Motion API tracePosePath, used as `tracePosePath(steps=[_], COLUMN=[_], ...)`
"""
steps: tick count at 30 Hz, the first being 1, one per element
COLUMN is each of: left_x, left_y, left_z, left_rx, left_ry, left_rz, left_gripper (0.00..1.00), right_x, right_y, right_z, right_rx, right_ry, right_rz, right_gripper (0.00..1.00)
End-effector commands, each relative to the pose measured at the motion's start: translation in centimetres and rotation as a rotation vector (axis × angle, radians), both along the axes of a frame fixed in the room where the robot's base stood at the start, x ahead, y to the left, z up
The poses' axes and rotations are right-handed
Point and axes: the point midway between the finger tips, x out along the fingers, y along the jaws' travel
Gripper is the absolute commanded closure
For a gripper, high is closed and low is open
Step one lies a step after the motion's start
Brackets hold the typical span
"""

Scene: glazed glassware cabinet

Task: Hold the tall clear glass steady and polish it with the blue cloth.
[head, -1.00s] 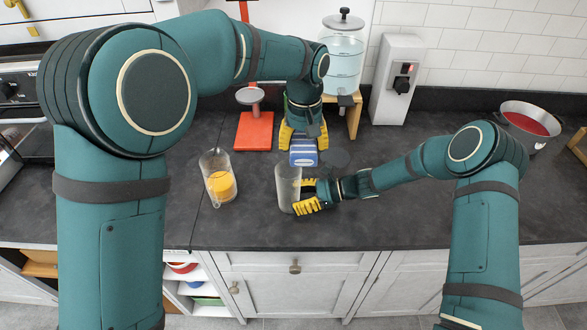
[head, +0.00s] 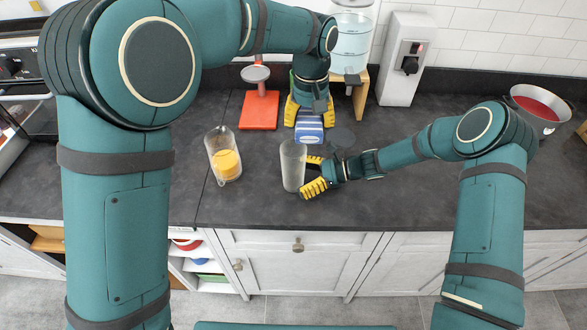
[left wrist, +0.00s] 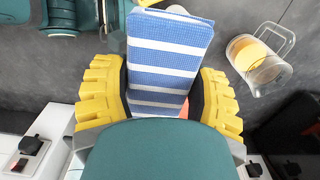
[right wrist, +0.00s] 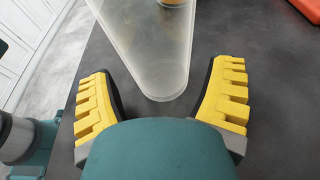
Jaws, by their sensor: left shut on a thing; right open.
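The tall clear glass (head: 292,166) stands upright on the dark counter; it also shows between and beyond my right fingers in the right wrist view (right wrist: 158,50). My right gripper (head: 308,176) is open, its yellow fingers close to the glass's right side; I cannot tell whether they touch it. The blue cloth (head: 309,128) with white stripes is held in my left gripper (head: 306,112), behind and slightly right of the glass. In the left wrist view, the cloth (left wrist: 168,55) is clamped between both yellow fingers.
A glass jug with orange contents (head: 224,158) stands left of the glass. An orange-red scale (head: 259,108), a water dispenser (head: 352,45), a white dispenser (head: 405,60) and a pot with red contents (head: 538,106) line the back. Counter in front of the glass is clear.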

Motion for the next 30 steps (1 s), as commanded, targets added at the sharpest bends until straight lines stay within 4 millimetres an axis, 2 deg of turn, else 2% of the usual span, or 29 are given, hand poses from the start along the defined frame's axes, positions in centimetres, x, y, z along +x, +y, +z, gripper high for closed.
tracePosePath(steps=[5, 12, 18, 24, 30], left_x=[0.0, 0.0, 0.0, 0.0, 0.0], left_y=[0.0, 0.0, 0.0, 0.0, 0.0], left_z=[0.0, 0.0, 0.0, 0.0, 0.0], left_rx=[0.0, 0.0, 0.0, 0.0, 0.0], left_ry=[0.0, 0.0, 0.0, 0.0, 0.0], left_rz=[0.0, 0.0, 0.0, 0.0, 0.0], left_gripper=[0.71, 0.71, 0.71, 0.71, 0.71], right_x=[0.1, 0.1, 0.0, 0.0, 0.0], right_y=[-2.1, -6.8, -9.8, -11.2, -11.4], right_z=[0.6, 2.1, 3.0, 3.5, 3.5], right_rx=[-0.002, -0.002, -0.001, -0.001, -0.001], right_ry=[-0.001, -0.001, -0.001, -0.001, 0.0], right_rz=[-0.005, -0.005, -0.003, -0.002, -0.001], right_gripper=[0.19, 0.19, 0.19, 0.19, 0.19])
